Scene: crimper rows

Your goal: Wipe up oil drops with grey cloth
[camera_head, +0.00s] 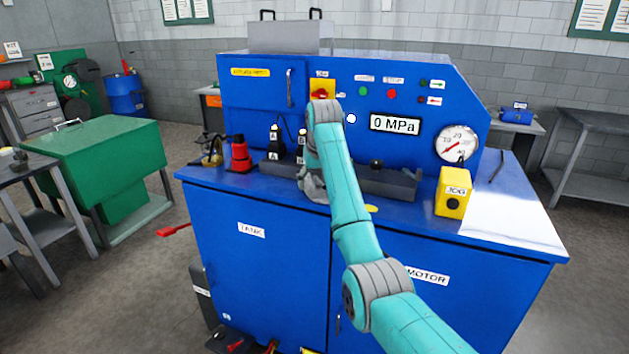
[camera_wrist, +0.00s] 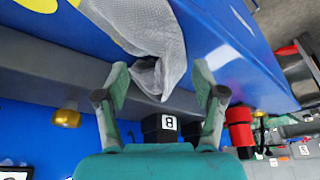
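The grey cloth (camera_head: 313,188) lies crumpled over the front edge of the long grey tray, partly hidden by my arm. In the wrist view the cloth (camera_wrist: 150,30) drapes across the tray edge and onto the blue bench top. My gripper (camera_wrist: 160,76) is open, its two fingers well apart, with the cloth's crumpled end between or just beyond the tips. I cannot tell whether they touch it. A yellow patch (camera_head: 371,208), which looks like an oil drop, is on the bench top right of my arm. Yellow also shows at the wrist view's top left (camera_wrist: 25,10).
The grey tray (camera_head: 392,186) runs along the bench top and holds black fittings. A red bottle jack (camera_head: 240,155) stands left, and a yellow JOG box (camera_head: 453,192) stands right. The blue panel (camera_head: 262,95) rises behind. The front right bench top is clear.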

